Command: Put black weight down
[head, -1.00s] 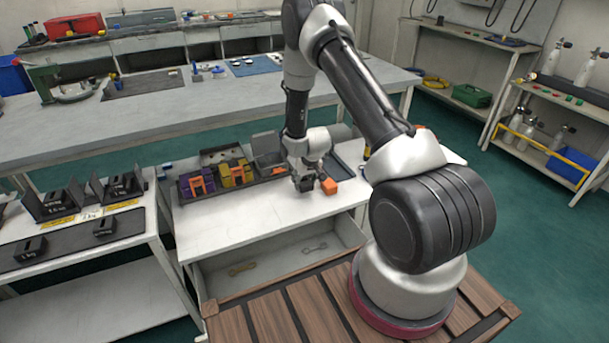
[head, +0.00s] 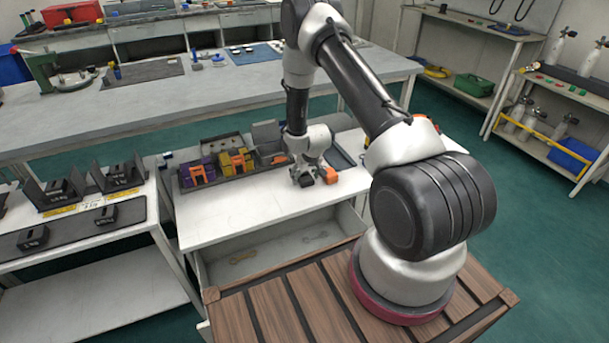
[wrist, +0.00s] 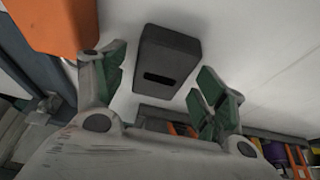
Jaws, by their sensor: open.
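A small black weight (wrist: 167,62) with a dark slot sits on the white worktop, between and just beyond the fingers of my gripper (wrist: 158,88) in the wrist view. The green-padded fingers are spread, with a gap on each side of the weight. In the head view my gripper (head: 303,178) is low over the right part of the white bench (head: 230,218). The black weight there (head: 306,181) is mostly hidden under it. An orange block (head: 330,174) lies close to the right of the weight and fills the upper left corner of the wrist view (wrist: 52,25).
An open drawer (head: 275,250) with wrench-like tools is below the bench. More black weights (head: 122,175) stand on the left bench. The worktop's left front is clear.

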